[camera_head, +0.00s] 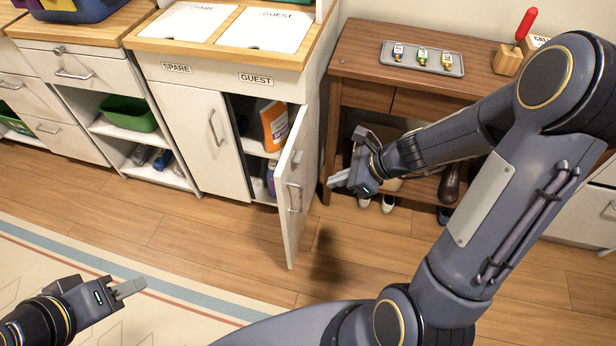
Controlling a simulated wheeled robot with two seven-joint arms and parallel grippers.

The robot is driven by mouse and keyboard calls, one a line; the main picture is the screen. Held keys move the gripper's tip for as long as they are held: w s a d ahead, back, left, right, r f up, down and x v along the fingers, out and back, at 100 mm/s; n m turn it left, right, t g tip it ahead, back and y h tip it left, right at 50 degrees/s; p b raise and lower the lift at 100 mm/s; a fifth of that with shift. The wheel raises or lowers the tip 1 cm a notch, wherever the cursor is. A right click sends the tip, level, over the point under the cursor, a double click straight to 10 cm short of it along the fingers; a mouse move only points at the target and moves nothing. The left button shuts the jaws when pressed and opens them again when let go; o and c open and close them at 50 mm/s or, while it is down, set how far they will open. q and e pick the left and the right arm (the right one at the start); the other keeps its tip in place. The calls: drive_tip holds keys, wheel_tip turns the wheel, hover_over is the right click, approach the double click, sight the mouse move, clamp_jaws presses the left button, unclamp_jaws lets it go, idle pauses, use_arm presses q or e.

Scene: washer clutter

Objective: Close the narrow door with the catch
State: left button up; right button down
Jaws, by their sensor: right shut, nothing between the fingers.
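The narrow door (292,190) is a white cabinet door that stands swung open, hinged at its right side. Inside the open compartment are an orange package (273,124) and a purple bottle (270,178).
A brown wooden table (362,60) with a grey tray (424,68) stands at right, with shoes (388,204) below. Wooden floor is clear in front of the door.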

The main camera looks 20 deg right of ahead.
sight(285, 191)
drive_tip(key=b+x, duration=0.1)
drive_tip(key=x, duration=0.2)
drive_tip(key=a+r+b+x, duration=0.1)
drive_tip(key=x, duration=0.3)
drive_tip(key=b+x, duration=0.1)
drive_tip(key=x, duration=0.3)
drive_tip(key=shift+w+a+r, duration=0.15)
drive_tip(key=shift+w+a, duration=0.05)
drive_tip(key=shift+w, duration=0.15)
drive_tip(key=shift+w+a, duration=0.3)
drive_tip(key=shift+a, duration=0.1)
